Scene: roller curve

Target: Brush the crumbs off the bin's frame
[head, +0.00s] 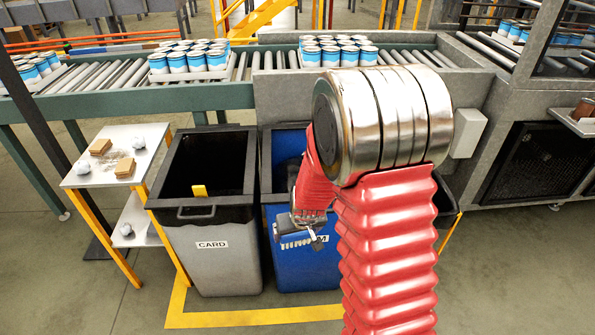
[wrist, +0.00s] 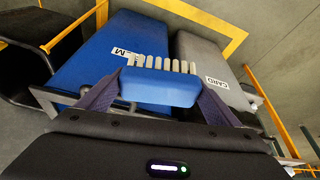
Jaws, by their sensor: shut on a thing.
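My gripper (head: 308,219) hangs in front of the blue bin (head: 303,268) and is shut on a brush (wrist: 160,88). The brush has a blue back and a row of pale bristles, and spans both fingers in the wrist view. The blue bin also shows in the wrist view (wrist: 110,55); its label is partly covered. The grey bin (head: 223,258), labelled CARD, stands to its left in the head view; it also shows in the wrist view (wrist: 208,65). My arm hides part of the blue bin's rim. I cannot make out crumbs on either bin's rim.
A small table (head: 90,172) at the left holds brown blocks, crumpled balls and pale scraps. A roller conveyor (head: 205,100) with trays of cans runs behind the bins. Yellow tape (head: 250,317) marks the floor in front; the floor beyond is clear.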

